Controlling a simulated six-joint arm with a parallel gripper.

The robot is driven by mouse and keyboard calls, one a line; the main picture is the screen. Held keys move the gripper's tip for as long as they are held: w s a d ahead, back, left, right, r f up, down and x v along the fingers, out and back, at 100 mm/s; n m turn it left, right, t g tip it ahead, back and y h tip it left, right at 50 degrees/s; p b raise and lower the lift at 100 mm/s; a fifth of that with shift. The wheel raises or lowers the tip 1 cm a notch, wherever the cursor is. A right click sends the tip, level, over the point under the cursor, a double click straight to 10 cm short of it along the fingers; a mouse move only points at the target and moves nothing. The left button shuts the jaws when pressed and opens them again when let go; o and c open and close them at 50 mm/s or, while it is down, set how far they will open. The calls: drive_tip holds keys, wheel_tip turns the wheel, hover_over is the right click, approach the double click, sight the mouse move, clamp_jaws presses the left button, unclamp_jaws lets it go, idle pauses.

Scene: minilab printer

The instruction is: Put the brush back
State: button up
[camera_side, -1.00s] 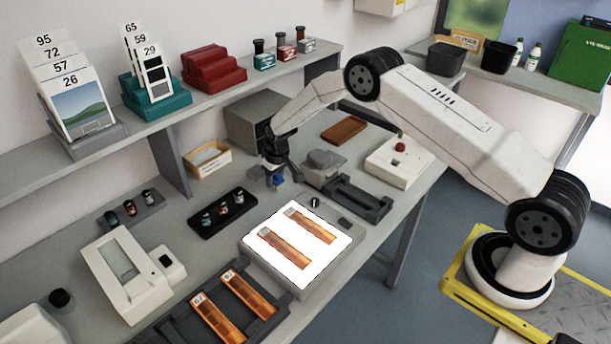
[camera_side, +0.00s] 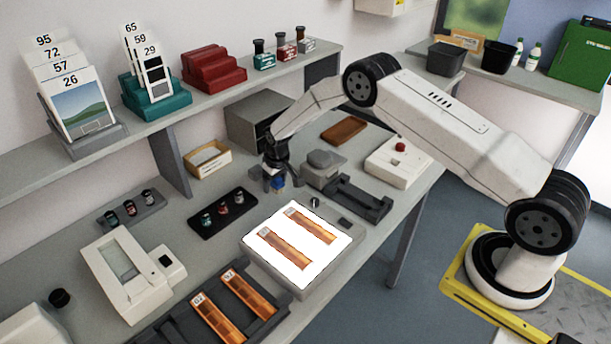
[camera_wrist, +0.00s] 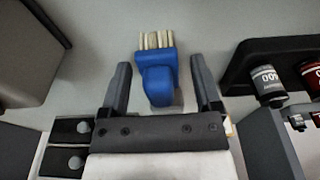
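The brush is blue with cream bristles. In the wrist view the brush (camera_wrist: 158,75) lies between my two fingers, bristles toward the top of the picture. My gripper (camera_wrist: 160,72) is open, with a gap between each finger and the brush. In the side view my gripper (camera_side: 275,177) is low over the bench, in front of the grey box-shaped unit. A small blue part of the brush (camera_side: 279,184) shows at the fingers; the rest is hidden. I cannot tell which object is the brush's place.
The lit light table (camera_side: 315,275) with film strips is in front. A grey fixture (camera_side: 345,187) is close on the right.

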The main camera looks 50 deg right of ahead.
sight(280, 179)
drive_tip(key=shift+r, duration=0.15)
drive_tip(key=r, duration=0.4)
drive_tip(key=s+r, duration=0.1)
drive_tip(key=r, duration=0.6)
drive_tip(key=shift+s+r, duration=0.35)
drive_tip(key=shift+r, duration=0.1)
drive_tip(key=shift+s+r, duration=0.1)
drive_tip(key=shift+s, duration=0.05)
drive_tip(key=s+a+r, duration=0.1)
drive_tip(key=s+r, duration=0.1)
drive_tip(key=s, duration=0.7)
drive_tip(key=s+a+r, duration=0.2)
drive_tip(key=s+r, duration=0.1)
drive_tip(key=s, duration=0.7)
drive_tip(key=s+a+r, duration=0.1)
drive_tip(key=s+r, duration=0.1)
drive_tip(key=s, duration=0.8)
drive_tip(key=shift+a+r+t, duration=0.25)
drive_tip(key=shift+r+t, duration=0.1)
drive_tip(key=shift+t, duration=0.05)
drive_tip(key=shift+c, duration=0.2)
